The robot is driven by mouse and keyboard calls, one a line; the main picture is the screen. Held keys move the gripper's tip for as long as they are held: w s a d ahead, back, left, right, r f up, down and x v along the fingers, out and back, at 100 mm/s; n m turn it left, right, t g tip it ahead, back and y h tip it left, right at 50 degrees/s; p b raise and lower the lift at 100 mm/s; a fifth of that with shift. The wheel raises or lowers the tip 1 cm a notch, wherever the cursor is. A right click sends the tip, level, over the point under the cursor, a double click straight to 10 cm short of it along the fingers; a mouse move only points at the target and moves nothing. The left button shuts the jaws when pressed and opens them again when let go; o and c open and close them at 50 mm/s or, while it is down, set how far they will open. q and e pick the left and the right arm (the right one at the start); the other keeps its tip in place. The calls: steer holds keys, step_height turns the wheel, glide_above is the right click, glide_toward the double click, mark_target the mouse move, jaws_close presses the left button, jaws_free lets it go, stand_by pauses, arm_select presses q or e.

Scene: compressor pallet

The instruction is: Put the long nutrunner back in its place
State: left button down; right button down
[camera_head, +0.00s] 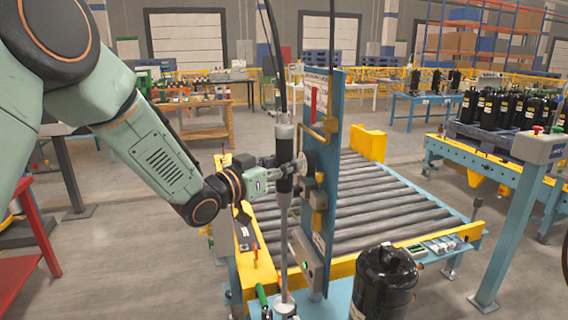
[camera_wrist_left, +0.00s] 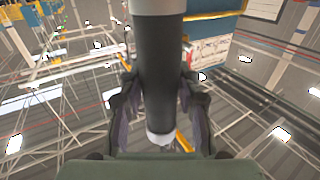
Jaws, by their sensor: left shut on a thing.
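The long nutrunner (camera_head: 284,133) hangs upright in the middle of the head view, with a grey upper body, a black grip and a long thin grey shaft. A dark cable runs up from its top. My left gripper (camera_head: 288,172) is shut around the black grip; in the left wrist view the grip (camera_wrist_left: 162,75) stands between both fingers. Just right of the tool is a blue upright panel (camera_head: 322,215) with yellow brackets (camera_head: 330,125). I cannot tell whether the tool touches the brackets. The shaft's lower end (camera_head: 285,305) is near the bottom edge. My right gripper is not in view.
A black compressor (camera_head: 385,285) stands right of the panel at the front. Behind is a roller conveyor (camera_head: 370,205) with a yellow frame. A grey control box (camera_head: 305,262) sits low beside the shaft. A red table (camera_head: 38,235) is at left, with open floor between.

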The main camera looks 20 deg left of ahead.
arm_select(q)
steer(key=shift+s, duration=0.2)
steer(key=shift+w+f+b, duration=0.2)
steer(key=shift+f+b, duration=0.15)
steer(key=shift+s+f, duration=0.1)
steer(key=shift+s, duration=0.05)
steer(key=shift+f+b, duration=0.35)
steer(key=shift+f, duration=0.15)
stand_by(0.5)
steer(key=shift+f+b, duration=0.3)
steer(key=shift+f, duration=0.2)
